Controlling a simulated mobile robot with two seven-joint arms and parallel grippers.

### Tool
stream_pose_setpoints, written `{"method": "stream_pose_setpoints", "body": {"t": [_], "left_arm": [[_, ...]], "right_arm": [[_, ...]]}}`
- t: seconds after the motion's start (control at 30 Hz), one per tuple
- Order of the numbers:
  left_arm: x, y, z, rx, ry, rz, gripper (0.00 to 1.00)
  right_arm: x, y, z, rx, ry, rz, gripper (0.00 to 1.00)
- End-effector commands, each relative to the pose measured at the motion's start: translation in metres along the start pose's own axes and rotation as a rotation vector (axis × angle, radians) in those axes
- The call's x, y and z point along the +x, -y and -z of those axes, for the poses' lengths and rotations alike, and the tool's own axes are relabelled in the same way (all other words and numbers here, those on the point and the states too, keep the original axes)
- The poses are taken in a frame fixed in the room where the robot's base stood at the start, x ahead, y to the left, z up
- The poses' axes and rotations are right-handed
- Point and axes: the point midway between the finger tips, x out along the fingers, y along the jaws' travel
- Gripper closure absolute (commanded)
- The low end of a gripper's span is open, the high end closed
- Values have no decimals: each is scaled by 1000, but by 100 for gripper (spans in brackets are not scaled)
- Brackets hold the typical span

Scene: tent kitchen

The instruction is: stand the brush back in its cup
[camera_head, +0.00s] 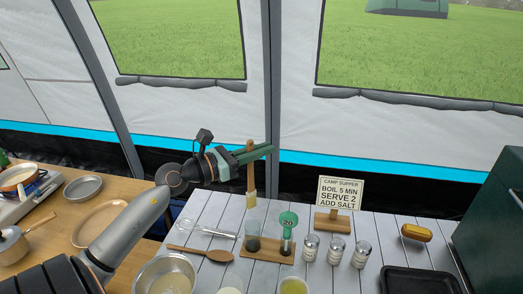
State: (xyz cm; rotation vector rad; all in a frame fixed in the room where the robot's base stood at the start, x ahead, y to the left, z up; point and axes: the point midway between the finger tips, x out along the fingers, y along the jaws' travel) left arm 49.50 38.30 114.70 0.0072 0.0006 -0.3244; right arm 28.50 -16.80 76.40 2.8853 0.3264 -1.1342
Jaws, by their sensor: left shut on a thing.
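My left gripper (256,153) is shut on the wooden handle of the brush (251,184) and holds it in the air, upright, with the pale bristles pointing down. Below the bristles, a clear cup (252,228) with something dark in its bottom stands at the left end of a small wooden base (268,253). The brush looks apart from the cup, but the exact gap and depth are hard to tell. My right gripper is not in view.
A green-topped holder marked 20 (288,222) stands right beside the cup. A wooden spoon (213,255), a whisk (210,231) and a metal bowl (166,273) lie to the left. Several shakers (336,250) and a sign (340,192) stand to the right.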

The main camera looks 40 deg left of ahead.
Motion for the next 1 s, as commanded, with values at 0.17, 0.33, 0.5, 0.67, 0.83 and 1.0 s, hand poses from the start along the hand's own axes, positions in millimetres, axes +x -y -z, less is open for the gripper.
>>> {"method": "stream_pose_setpoints", "body": {"t": [0.17,0.33,0.5,0.67,0.83,1.0], "left_arm": [[0,1,16,0,0,0,100],[0,1,30,0,0,1,100],[0,1,44,1,0,1,100],[0,1,57,1,0,1,100],[0,1,70,0,0,0,100],[0,1,84,0,0,0,100]], "right_arm": [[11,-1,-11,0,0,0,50],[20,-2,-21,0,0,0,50],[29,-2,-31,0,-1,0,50],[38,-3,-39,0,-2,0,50],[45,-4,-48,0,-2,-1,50],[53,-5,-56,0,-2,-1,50]]}}
